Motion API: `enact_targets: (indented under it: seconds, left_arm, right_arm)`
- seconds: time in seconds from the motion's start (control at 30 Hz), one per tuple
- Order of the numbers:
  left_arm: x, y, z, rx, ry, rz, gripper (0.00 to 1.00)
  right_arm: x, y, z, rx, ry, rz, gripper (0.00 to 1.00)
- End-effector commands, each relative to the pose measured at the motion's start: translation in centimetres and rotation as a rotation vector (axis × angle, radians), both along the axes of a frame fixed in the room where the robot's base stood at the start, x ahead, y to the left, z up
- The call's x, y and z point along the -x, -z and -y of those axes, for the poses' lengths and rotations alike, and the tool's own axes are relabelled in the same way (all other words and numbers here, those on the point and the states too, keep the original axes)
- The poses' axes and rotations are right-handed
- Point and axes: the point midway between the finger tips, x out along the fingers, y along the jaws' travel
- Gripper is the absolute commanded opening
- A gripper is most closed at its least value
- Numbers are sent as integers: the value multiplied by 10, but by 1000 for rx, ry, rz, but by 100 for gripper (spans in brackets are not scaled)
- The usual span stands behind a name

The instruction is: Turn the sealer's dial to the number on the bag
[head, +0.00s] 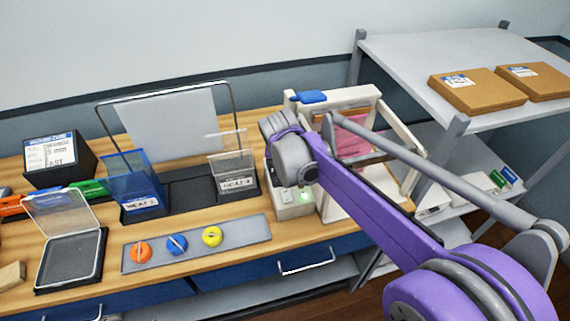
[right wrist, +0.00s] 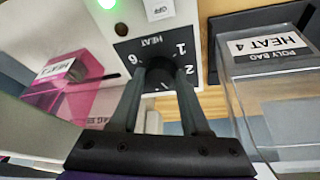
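The sealer (head: 292,208) is a pale box with a lit green lamp, at the end of my purple right arm in the head view. In the right wrist view its black dial (right wrist: 162,72) sits on a plate marked HEAT, with 6, 1 and 2 readable; other numbers and the pointer are hidden or unclear. My right gripper (right wrist: 160,84) has one finger on each side of the dial; I cannot tell if they press on it. A pink bag (head: 352,138) lies at the sealer's frame. Its HEAT label (right wrist: 58,68) has no clearly readable number. My left gripper is out of view.
A clear bin (right wrist: 270,100) labelled POLY BAG HEAT 4 stands close right of the dial in the wrist view. A blue bin (head: 135,185) stands farther left. A grey strip (head: 193,246) with three coloured knobs lies in front. A shelf (head: 400,52) with brown boxes stands right.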

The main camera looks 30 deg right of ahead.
Motion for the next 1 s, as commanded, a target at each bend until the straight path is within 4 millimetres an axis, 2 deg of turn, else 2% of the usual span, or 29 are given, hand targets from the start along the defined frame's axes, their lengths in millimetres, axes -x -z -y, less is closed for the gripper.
enact_targets:
  seconds: [0.03, 0.13, 0.17, 0.53, 1.0]
  left_arm:
    - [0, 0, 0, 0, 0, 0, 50]
    - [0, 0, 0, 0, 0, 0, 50]
    - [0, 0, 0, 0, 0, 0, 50]
    - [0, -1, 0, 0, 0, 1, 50]
    - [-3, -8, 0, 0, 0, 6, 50]
  right_arm:
    - [0, 0, 0, 1, 0, -1, 55]
    - [0, 0, 0, 1, 0, -1, 73]
    - [0, 0, 0, 1, 0, -1, 76]
    - [2, -6, -2, 0, 0, 0, 76]
    - [29, -84, -22, 0, -1, 1, 76]
